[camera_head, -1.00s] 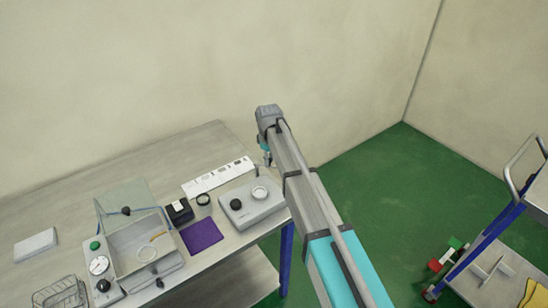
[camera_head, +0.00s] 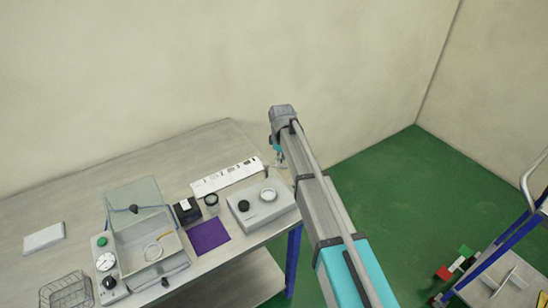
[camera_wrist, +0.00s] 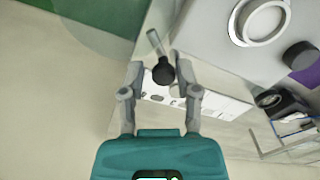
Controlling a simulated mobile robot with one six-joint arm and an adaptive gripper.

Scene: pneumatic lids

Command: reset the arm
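My gripper (camera_wrist: 157,82) has two grey fingers on a teal body. The fingers stand apart. A black ball knob on a short grey lever (camera_wrist: 153,38) shows between them, beside the grey box; a gap shows at the left finger, and I cannot tell whether the right one touches. In the head view my arm reaches up over the right end of the bench, and its wrist hides most of the gripper.
The bench (camera_head: 120,165) holds a grey box with a ring and black knob (camera_head: 262,205), a chamber with a raised clear lid (camera_head: 137,203), a purple mat (camera_head: 208,236), a wire basket (camera_head: 67,291) and a white block (camera_head: 44,237). A blue-framed cart (camera_head: 495,250) stands right.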

